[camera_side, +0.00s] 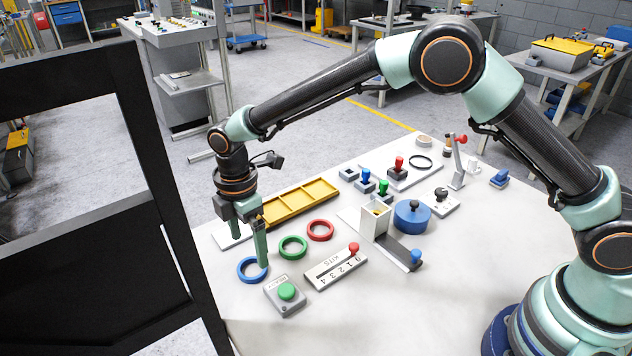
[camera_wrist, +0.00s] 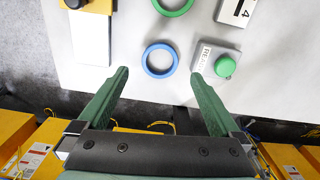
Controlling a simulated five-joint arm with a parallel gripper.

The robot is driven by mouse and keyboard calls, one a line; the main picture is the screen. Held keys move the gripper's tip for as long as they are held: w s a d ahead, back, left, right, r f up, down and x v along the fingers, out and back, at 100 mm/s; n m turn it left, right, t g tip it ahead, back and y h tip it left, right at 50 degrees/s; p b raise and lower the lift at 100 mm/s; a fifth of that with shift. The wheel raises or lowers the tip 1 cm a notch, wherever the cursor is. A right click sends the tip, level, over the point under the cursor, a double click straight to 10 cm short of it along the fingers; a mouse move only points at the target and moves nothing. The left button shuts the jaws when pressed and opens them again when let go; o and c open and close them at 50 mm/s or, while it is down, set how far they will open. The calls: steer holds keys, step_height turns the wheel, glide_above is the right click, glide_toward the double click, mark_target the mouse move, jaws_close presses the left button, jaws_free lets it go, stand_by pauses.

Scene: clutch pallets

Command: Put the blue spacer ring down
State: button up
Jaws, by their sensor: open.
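The blue spacer ring (camera_side: 243,277) lies flat on the white table near its left edge. In the wrist view the blue ring (camera_wrist: 147,68) shows whole, near the line between my fingertips, with gaps to both fingers. My gripper (camera_side: 250,250) is open and points down at the ring, with nothing held between its green fingers. In the side view the near finger covers part of the ring's right side. The open fingers also show in the wrist view (camera_wrist: 160,75). I cannot tell the exact height of the fingertips above the table.
A grey box with a green button (camera_side: 286,291) stands close beside the ring. A green ring (camera_side: 293,247) and a red ring (camera_side: 320,230) lie behind it. A yellow tray (camera_side: 300,200), a numbered slider (camera_side: 335,267) and a blue drum (camera_side: 412,217) stand farther off. A black frame (camera_side: 150,150) rises at left.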

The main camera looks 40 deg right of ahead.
mark_target(252, 272)
steer(key=shift+a+f, duration=0.15)
steer(key=shift+f, duration=2.65)
steer(key=c, duration=1.4)
steer(key=shift+r, duration=0.15)
